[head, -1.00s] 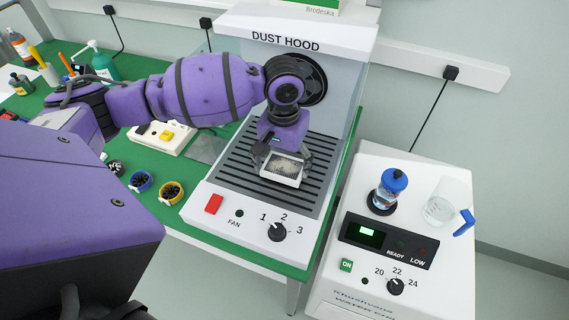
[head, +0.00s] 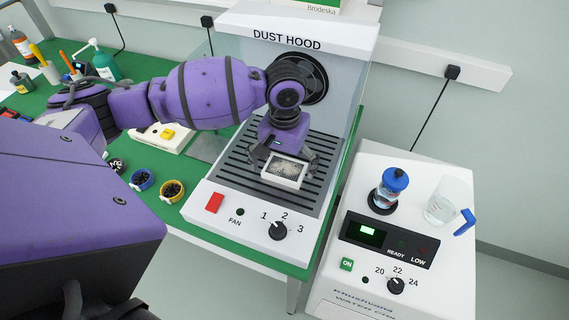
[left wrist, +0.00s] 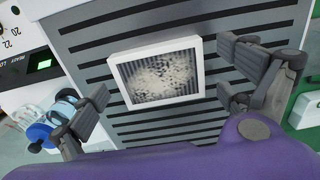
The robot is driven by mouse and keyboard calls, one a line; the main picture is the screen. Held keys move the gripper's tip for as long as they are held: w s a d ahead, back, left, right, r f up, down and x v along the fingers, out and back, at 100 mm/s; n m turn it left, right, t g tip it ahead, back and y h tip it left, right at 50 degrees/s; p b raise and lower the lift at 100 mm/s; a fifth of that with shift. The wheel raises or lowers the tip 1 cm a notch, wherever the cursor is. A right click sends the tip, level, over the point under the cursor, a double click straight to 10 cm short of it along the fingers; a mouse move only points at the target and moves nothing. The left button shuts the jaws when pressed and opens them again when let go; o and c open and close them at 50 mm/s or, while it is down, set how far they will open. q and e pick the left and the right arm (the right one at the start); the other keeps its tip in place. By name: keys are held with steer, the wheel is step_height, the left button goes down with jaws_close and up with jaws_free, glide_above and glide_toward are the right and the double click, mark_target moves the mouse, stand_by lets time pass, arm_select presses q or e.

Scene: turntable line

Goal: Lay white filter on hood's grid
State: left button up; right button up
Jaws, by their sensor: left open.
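The white filter (head: 284,171), a square white frame with a speckled grey middle, lies on the dark slotted grid (head: 243,186) of the dust hood (head: 292,60). In the left wrist view the filter (left wrist: 156,72) lies a little askew across the slots. My left gripper (head: 285,158) is over the grid at the filter. Its fingers are spread wide, one on each side, apart from the frame in the left wrist view (left wrist: 165,95). My right gripper is not in view.
The hood's front has a red switch (head: 214,203) and a fan knob (head: 278,231). A water unit (head: 410,230) with a blue-capped bottle (head: 390,190) and a beaker (head: 441,205) stands at the right. Coloured rings (head: 172,191) lie on the green bench at left.

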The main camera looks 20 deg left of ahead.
mark_target(285, 169)
arm_select(q)
step_height(285, 169, up, 12)
steer(key=p, duration=0.1)
steer(key=shift+r, duration=0.2)
steer(key=shift+f, duration=0.1)
stand_by(1.1)
